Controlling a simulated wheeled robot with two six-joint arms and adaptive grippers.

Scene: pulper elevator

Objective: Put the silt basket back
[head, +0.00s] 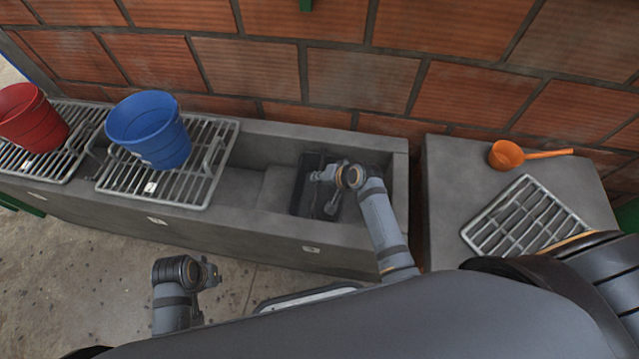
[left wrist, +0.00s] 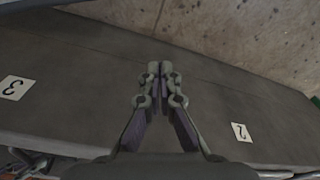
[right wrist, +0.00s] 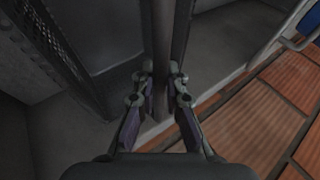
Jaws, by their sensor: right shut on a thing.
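The dark silt basket (head: 302,190) is in the right-hand end of the concrete trough, upright as far as I can tell. My right gripper (head: 326,190) reaches over it from the right and covers part of it. In the right wrist view, the right gripper (right wrist: 160,85) is shut on the basket's dark bar-like handle (right wrist: 162,40). The basket's mesh side (right wrist: 62,50) shows at the left there. My left gripper (head: 210,272) is outside the trough, in front of its face. In the left wrist view its fingers (left wrist: 160,75) are together and empty. The basket's underside is hidden.
Grates (head: 207,187) cover the trough's left part, holding a blue bucket (head: 150,130) and a red bucket (head: 32,118). Right of the trough, a concrete block (head: 450,165) carries a loose grate (head: 525,222) and an orange scoop (head: 507,154). A brick wall (head: 360,78) stands behind.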

